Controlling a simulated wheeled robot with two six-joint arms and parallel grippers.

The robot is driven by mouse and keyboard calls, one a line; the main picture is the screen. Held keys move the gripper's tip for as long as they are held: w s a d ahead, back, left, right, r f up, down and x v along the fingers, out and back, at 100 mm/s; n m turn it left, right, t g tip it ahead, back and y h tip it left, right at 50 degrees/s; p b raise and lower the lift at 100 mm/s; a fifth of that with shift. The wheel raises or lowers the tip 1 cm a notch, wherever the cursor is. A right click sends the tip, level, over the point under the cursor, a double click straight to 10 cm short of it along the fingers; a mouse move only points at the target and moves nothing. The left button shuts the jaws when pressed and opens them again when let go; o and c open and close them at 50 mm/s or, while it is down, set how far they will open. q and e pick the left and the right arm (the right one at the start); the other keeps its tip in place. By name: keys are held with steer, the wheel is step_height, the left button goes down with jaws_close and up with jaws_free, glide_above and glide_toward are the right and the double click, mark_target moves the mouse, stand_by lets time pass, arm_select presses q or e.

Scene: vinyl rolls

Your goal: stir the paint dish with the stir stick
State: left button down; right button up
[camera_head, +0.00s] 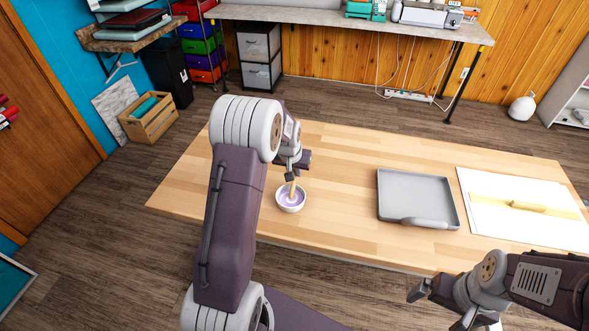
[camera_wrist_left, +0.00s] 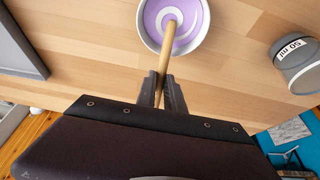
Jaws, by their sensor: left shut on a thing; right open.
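The paint dish (camera_head: 290,204) is a small white bowl on the wooden table, holding purple paint with a pale swirl. It also shows at the top of the left wrist view (camera_wrist_left: 152,38). My left gripper (camera_head: 291,178) is above the dish, shut on the wooden stir stick (camera_head: 292,190). In the left wrist view, the stick (camera_wrist_left: 168,48) runs from between the fingers (camera_wrist_left: 162,92) down into the dish, its far end over or in the paint. My right gripper (camera_head: 441,306) is open and empty at the front right, off the table's front edge.
A grey tray (camera_head: 390,213) lies on the table to the right of the dish. A white sheet (camera_head: 480,215) with a yellow strip and a squeegee-like piece (camera_head: 528,206) lies further right. A grey labelled pot (camera_wrist_left: 292,57) stands near the dish. The table (camera_head: 335,180) between dish and tray is clear.

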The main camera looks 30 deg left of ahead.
arm_select(q)
steer(key=shift+s+f, duration=0.2)
steer(key=shift+f, duration=0.3)
steer(key=shift+r, duration=0.1)
stand_by(0.5)
steer(key=shift+w, duration=0.15)
